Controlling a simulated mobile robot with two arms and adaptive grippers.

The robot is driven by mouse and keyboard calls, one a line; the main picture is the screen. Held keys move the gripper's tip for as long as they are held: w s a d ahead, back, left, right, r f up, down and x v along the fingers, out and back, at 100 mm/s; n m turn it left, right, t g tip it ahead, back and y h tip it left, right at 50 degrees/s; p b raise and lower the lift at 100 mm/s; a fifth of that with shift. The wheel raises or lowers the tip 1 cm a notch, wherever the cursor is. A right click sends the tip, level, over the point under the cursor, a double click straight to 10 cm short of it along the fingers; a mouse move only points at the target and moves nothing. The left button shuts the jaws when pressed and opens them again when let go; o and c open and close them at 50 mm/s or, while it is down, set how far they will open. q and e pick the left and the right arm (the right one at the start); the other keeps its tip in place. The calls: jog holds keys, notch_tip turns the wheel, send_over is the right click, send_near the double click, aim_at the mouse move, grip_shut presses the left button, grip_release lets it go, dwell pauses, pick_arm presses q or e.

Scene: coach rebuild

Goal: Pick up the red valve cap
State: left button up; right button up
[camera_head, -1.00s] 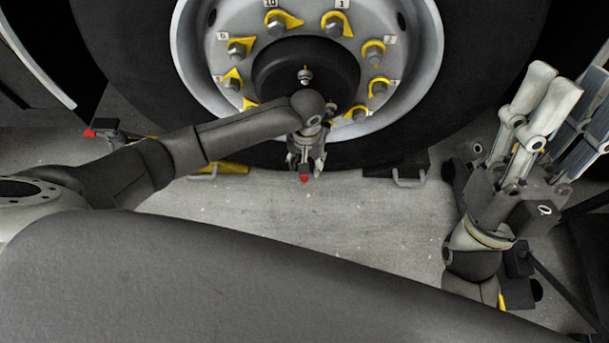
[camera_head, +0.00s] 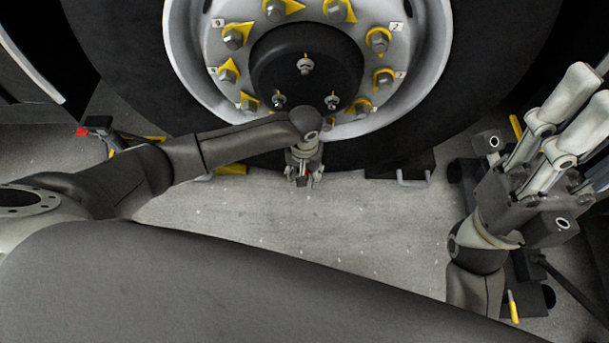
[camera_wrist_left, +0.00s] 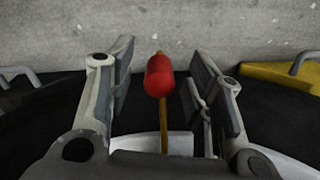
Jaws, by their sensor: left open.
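The red valve cap (camera_wrist_left: 159,75) sits on the end of a thin brass-coloured stem in the left wrist view. My left gripper (camera_wrist_left: 162,82) is open, with one finger on each side of the cap and a gap to both.
A large wheel with a grey rim (camera_head: 188,60), yellow nut markers and a black tyre (camera_head: 115,40) fills the back. A chock with a metal handle (camera_head: 413,180) is at its right foot. A red-tipped tool (camera_head: 82,132) lies at the left. The grey floor in front is clear.

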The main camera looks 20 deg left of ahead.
pick_arm(q)
jog(key=c, duration=0.9)
jog(key=shift+r, duration=0.1)
